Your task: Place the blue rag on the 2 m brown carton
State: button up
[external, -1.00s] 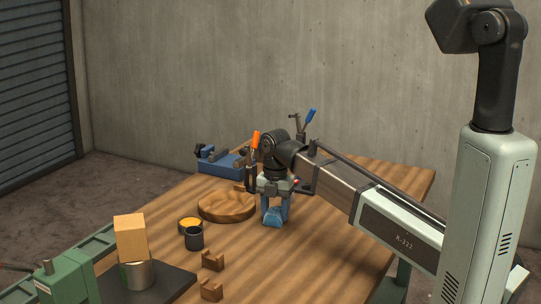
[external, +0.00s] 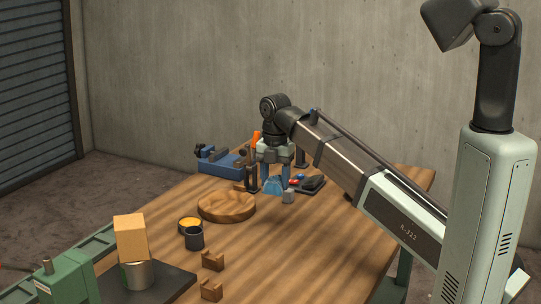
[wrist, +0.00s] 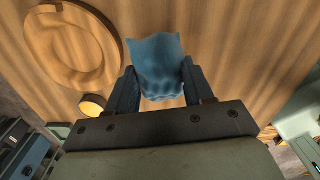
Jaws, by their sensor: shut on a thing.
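The blue rag (external: 273,186) is held between the two blue fingers of my gripper (external: 276,184), above the wooden table. The wrist view shows the rag (wrist: 156,62) bunched between the fingers (wrist: 158,84), with its loose upper part spreading past them. My gripper is shut on it. A plain tan-brown box (external: 131,237), which looks like the brown carton, sits on top of a metal can (external: 138,275) at the front left. The box is well apart from my gripper and its top is bare.
A round wooden dish (external: 227,206), a yellow-topped tin (external: 189,224) and a dark cup (external: 194,238) lie between my gripper and the box. Notched wooden blocks (external: 212,261) stand at the front. A small grey block (external: 288,197) is near the rag. The table's right side is clear.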

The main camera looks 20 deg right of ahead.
jog(key=s+a+r+n, duration=0.2)
jog(key=s+a, duration=0.5)
jog(key=a, duration=0.5)
jog(key=n, duration=0.5)
send_near(119, 218)
jog(key=d, duration=0.1)
jog(key=d+f, duration=0.1)
jog(key=s+d+f, duration=0.1)
jog(key=shift+d, duration=0.4)
jog(key=shift+w+a+r, duration=0.1)
jog(key=shift+w+a, duration=0.05)
jog(key=shift+a, duration=0.45)
jog(key=shift+w+a+r, duration=0.15)
jog(key=shift+a, duration=0.45)
jog(key=shift+w+a+r, duration=0.1)
jog(key=shift+w+a, duration=0.05)
jog(key=shift+a, duration=0.45)
jog(key=shift+f, duration=2.5)
jog(key=shift+f, duration=0.15)
jog(key=o, duration=1)
